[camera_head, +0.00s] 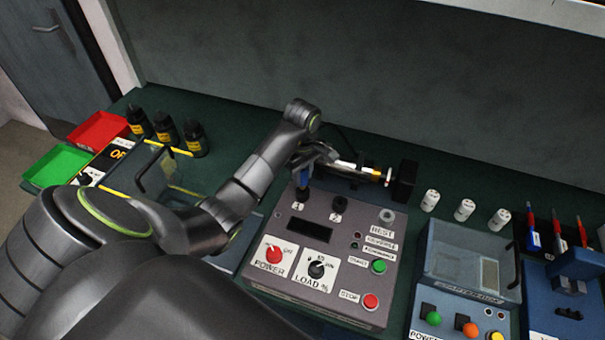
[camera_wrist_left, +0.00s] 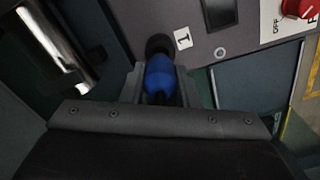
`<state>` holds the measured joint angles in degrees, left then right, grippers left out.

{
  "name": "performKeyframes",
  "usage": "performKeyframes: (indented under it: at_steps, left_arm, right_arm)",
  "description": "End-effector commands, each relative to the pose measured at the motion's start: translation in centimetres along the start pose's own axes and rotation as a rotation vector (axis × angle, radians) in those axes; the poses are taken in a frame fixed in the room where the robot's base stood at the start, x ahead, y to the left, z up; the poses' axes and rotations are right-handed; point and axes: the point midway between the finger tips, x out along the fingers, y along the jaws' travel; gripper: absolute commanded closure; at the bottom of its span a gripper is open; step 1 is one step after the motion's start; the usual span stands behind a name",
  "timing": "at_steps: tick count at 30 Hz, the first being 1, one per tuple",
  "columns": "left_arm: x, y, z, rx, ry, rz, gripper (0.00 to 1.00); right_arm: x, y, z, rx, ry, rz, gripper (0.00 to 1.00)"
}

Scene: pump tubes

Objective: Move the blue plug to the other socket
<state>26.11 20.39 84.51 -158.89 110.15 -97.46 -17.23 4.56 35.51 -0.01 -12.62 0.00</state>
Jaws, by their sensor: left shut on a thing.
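The blue plug (camera_wrist_left: 158,78) is between the fingers of my left gripper (camera_wrist_left: 160,88) in the left wrist view. Its far end meets a dark round socket (camera_wrist_left: 158,45) beside the label "1"; I cannot tell how deeply it sits. My right gripper is out of view.
A shiny tube assembly (camera_head: 360,172) lies just behind the panel, close to my left gripper. Red (camera_head: 272,255) and black (camera_head: 316,268) knobs are on the panel's front. Three white cylinders (camera_head: 464,209) and a blue-grey device (camera_head: 470,262) stand to the right.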

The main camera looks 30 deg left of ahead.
Motion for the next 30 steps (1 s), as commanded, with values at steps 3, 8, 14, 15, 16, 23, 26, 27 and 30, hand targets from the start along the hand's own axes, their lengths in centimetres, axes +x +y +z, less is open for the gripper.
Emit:
performKeyframes:
  at_steps: [3, 8, 14, 15, 16, 23, 26, 27, 30]
  left_arm:
    - [-0.04, 0.02, -0.02, 0.000, 0.000, 0.001, 1.00]
    - [-0.03, 0.02, -0.02, 0.000, 0.001, 0.001, 1.00]
    - [0.08, 0.01, -0.03, 0.000, 0.001, 0.000, 1.00]
    - [0.09, 0.01, -0.03, 0.000, 0.001, 0.000, 1.00]
    - [0.07, 0.01, -0.03, 0.000, 0.001, 0.000, 1.00]
    - [-0.04, 0.01, -0.03, 0.000, 0.001, 0.001, 1.00]
    - [-0.04, 0.01, -0.03, 0.000, 0.001, 0.001, 1.00]
    - [-0.04, 0.01, -0.03, 0.000, 0.001, 0.001, 1.00]
    - [-0.03, 0.01, -0.03, 0.000, 0.001, 0.001, 1.00]
  right_arm:
    - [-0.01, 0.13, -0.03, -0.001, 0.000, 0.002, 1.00]
    - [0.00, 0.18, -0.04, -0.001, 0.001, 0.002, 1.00]
    - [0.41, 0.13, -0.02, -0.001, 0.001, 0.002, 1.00]
    - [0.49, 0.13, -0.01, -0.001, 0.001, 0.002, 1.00]
    - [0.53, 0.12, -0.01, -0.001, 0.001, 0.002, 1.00]
    - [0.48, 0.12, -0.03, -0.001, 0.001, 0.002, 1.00]
    - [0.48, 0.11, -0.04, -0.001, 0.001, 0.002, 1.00]
    - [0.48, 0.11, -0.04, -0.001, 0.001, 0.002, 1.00]
    - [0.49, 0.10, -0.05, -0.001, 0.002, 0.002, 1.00]
